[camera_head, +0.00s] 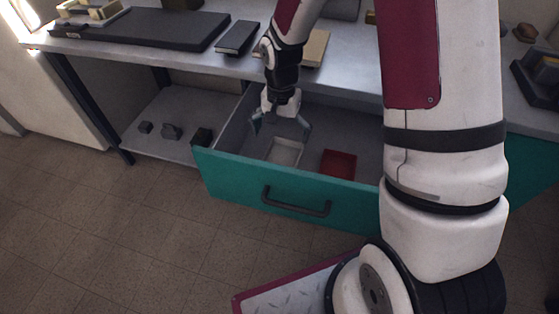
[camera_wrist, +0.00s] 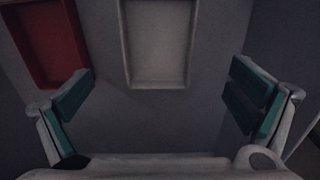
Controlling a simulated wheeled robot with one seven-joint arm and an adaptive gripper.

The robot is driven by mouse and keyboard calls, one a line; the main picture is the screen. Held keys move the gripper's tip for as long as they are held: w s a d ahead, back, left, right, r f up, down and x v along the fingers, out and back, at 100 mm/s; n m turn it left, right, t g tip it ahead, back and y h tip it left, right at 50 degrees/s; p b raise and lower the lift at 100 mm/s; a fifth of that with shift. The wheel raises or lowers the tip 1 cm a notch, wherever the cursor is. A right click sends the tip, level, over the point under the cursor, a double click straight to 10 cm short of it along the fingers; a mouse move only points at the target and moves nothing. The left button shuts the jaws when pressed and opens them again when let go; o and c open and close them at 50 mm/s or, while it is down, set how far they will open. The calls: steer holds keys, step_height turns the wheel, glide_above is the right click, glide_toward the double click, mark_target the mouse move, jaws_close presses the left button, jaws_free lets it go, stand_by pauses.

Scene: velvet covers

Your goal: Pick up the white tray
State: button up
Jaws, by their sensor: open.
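The white tray (camera_head: 285,151) is a small shallow rectangle lying in the open teal-fronted drawer (camera_head: 245,182). In the wrist view the white tray (camera_wrist: 158,45) shows at the top middle, between and ahead of my fingers, with its far end cut off by the frame. My gripper (camera_head: 281,134) points down into the drawer above the white tray. It is open and empty. In the wrist view my gripper (camera_wrist: 160,100) has its two fingers spread wide, wider than the tray, and neither touches it.
A red tray (camera_head: 339,163) lies in the drawer right of the white one; it shows at upper left in the wrist view (camera_wrist: 50,38). Drawer walls surround both. The worktop (camera_head: 345,77) is above and behind. A lower shelf (camera_head: 160,142) holds small dark blocks.

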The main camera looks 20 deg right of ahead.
mark_target(282, 162)
step_height(282, 162, down, 9)
steer(key=b, duration=0.2)
steer(key=shift+d+r+b, duration=0.1)
steer(key=shift+r+b, duration=0.1)
steer(key=shift+b, duration=0.1)
steer(key=shift+s+r, duration=0.1)
steer(key=c, duration=1.1)
